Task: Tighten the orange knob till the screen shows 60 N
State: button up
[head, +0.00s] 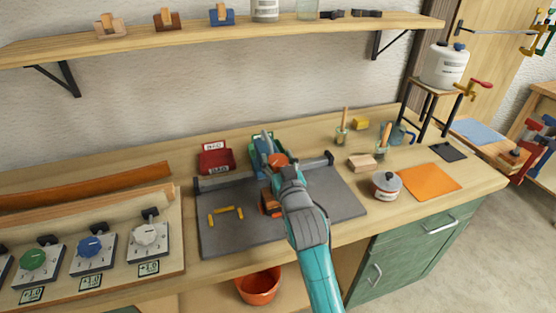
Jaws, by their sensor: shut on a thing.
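The orange knob (278,160) shows at the front of a green clamp-like device (258,150) at the back of the dark grey mat. My gripper (283,168) reaches up to the knob from the front and is shut on it; its fingertips are small and partly hidden. A red box (215,160) with two small white display plates (213,147) stands just left of the device. The figures on the plates are too small to read for certain.
The grey mat (225,235) holds small yellow pieces (225,210) and an orange-brown block (268,208) beside my arm. A panel with green, blue and white knobs (90,246) lies at left. A lidded pot (386,185) and orange sheet (429,182) are at right. A shelf (230,33) hangs above.

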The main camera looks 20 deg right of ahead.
jog(key=shift+f+m+h, duration=0.1)
jog(key=shift+m+h, duration=0.7)
jog(key=shift+h, duration=0.6)
jog(key=shift+g, duration=0.3)
jog(key=o, duration=1.2)
jog(key=shift+c, duration=0.2)
jog(key=v, duration=1.2)
jog(key=shift+a+f, duration=0.1)
jog(key=shift+f, duration=0.05)
